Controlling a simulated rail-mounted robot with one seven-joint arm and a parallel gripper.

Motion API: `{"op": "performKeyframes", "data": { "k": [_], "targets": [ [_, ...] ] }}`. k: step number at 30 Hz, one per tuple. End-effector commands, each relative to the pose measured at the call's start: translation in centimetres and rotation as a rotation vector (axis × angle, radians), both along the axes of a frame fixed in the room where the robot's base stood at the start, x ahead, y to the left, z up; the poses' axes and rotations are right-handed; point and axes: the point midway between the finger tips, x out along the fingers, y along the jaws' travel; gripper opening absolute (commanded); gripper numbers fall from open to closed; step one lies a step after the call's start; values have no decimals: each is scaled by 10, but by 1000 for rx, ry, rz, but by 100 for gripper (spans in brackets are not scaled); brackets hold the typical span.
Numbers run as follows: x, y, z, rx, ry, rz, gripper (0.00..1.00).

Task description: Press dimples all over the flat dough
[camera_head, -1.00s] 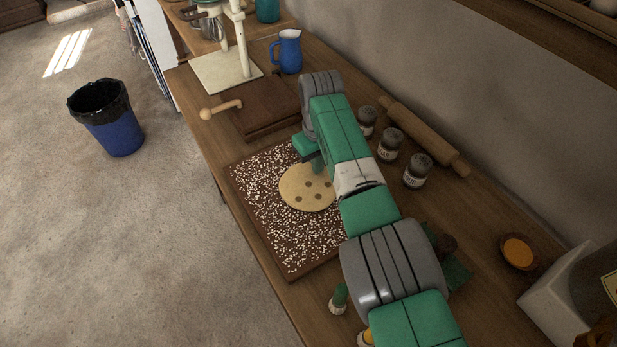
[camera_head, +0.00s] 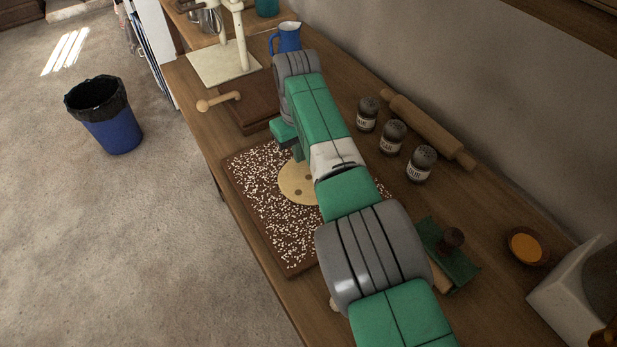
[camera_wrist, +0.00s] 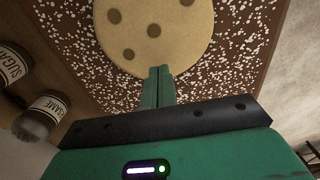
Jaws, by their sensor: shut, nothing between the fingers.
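The flat dough (camera_head: 292,181) is a pale round on a brown board (camera_head: 250,200) sprinkled with white flecks. My arm hides its right part in the head view. The wrist view shows the dough (camera_wrist: 165,50) with several dark round dimples in it. My gripper (camera_wrist: 160,70) has its two green fingers pressed together and empty. The fingertips are at the dough's near edge in the wrist view; I cannot tell whether they touch it. In the head view my gripper (camera_head: 298,155) is partly hidden beside the arm, over the dough's far side.
A brown block (camera_head: 250,104), a wooden-handled tool (camera_head: 217,101) and a blue jug (camera_head: 288,38) are beyond the board. A green cloth (camera_head: 455,268) and an orange-filled bowl (camera_head: 524,246) are at right.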

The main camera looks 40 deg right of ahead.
Motion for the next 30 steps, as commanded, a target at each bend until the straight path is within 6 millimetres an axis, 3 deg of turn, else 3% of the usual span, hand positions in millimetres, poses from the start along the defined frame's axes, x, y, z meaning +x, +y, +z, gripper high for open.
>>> {"op": "performKeyframes", "data": {
  "k": [30],
  "targets": [
    [2, 3, -14, 1, 1, 0, 0]
  ]
}}
